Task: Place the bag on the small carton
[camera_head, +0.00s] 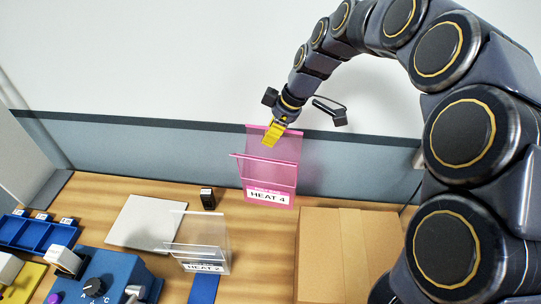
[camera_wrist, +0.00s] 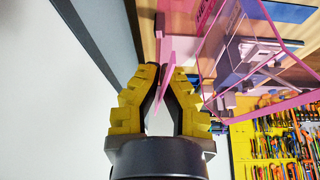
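No thing is plainly a bag. The closest match is a see-through pink pouch-like holder (camera_head: 268,160) labelled "HEAT 4", upright by the back wall beside the carton. Its pink walls fill much of the wrist view (camera_wrist: 255,95). I cannot tell if its base touches the table. A brown carton (camera_head: 340,250) stands at its right, its flat top bare and partly behind my arm. My gripper (camera_head: 270,134), with yellow fingers, is at the pink holder's upper edge. In the wrist view, a pink strip lies between my fingertips (camera_wrist: 164,75); whether they clamp it is unclear.
A clear holder labelled "HEAT 2" (camera_head: 203,250) stands left of the carton. A pale flat panel (camera_head: 145,224), a small black block (camera_head: 207,199), a blue tray (camera_head: 35,235) and a blue device with a knob (camera_head: 108,272) are farther left. The grey wall band (camera_head: 150,148) is close behind.

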